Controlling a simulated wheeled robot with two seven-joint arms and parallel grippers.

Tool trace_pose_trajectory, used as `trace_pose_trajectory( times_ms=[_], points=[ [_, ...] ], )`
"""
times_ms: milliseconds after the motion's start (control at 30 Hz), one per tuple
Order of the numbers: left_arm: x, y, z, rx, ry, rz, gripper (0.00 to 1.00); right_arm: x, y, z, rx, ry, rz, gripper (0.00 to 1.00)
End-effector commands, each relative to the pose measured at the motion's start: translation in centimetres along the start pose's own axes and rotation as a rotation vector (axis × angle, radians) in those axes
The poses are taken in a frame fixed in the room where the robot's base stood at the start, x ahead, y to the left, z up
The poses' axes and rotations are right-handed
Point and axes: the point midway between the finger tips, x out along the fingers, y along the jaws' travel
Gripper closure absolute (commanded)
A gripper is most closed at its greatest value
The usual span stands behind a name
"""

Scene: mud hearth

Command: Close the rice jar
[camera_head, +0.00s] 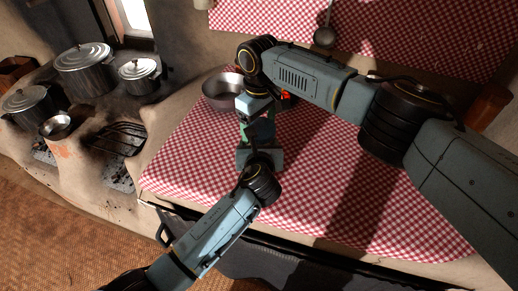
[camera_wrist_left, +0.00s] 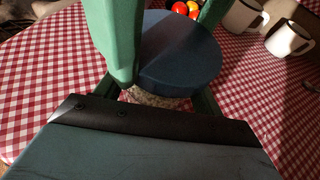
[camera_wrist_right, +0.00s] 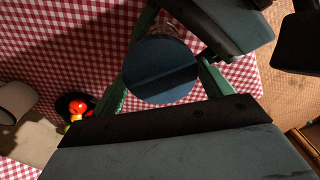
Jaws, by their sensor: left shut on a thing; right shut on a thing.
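The rice jar (camera_wrist_left: 150,97) stands on the checked cloth, mostly hidden by my grippers; a bit of its pale, grainy side shows below the lid in the left wrist view. The round dark blue lid (camera_wrist_left: 178,55) is over the jar's top and also shows face-on in the right wrist view (camera_wrist_right: 160,72). My right gripper (camera_head: 258,118) is shut on the lid from above, green fingers on either side. My left gripper (camera_head: 260,148) is shut on the jar's body from the near side, below the lid. Whether the lid is fully seated cannot be told.
A metal bowl (camera_head: 222,93) stands left of my grippers. Two white mugs (camera_wrist_left: 288,40) and a dark bowl of red and yellow produce (camera_wrist_right: 75,105) are nearby. Lidded pots (camera_head: 85,68) stand on the mud hearth at left. The cloth's front and right are clear.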

Motion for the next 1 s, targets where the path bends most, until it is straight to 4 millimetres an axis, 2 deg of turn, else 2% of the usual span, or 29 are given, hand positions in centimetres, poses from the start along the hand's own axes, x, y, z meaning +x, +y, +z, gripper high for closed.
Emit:
trace_pose_trajectory(
  times_ms=[100,133,267,500,633,767,1000],
  points=[
    [0.0,0.1,-0.1,0.001,0.002,0.002,0.95,0.0,0.0,0.0,0.000,0.001,0.001,0.49],
    [0.0,0.1,-0.1,0.001,0.002,0.002,0.95,0.0,0.0,0.0,0.000,0.001,0.001,0.18],
    [0.0,0.1,-0.1,0.001,0.002,0.002,0.95,0.0,0.0,0.0,0.000,0.001,0.001,0.01],
    [0.0,0.1,-0.1,0.001,0.002,0.001,0.95,-0.1,0.0,0.0,0.000,0.001,0.001,0.00],
    [0.0,0.1,-0.1,0.001,0.002,0.001,0.95,-1.1,0.1,-0.1,0.000,0.002,0.001,0.00],
    [0.0,0.1,-0.1,0.001,0.002,0.001,0.95,-3.4,0.0,-0.1,-0.001,0.004,0.001,0.00],
    [0.0,0.1,-0.1,0.001,0.002,0.001,0.95,-8.6,0.1,-0.1,0.000,0.003,0.002,0.00]
  ],
)
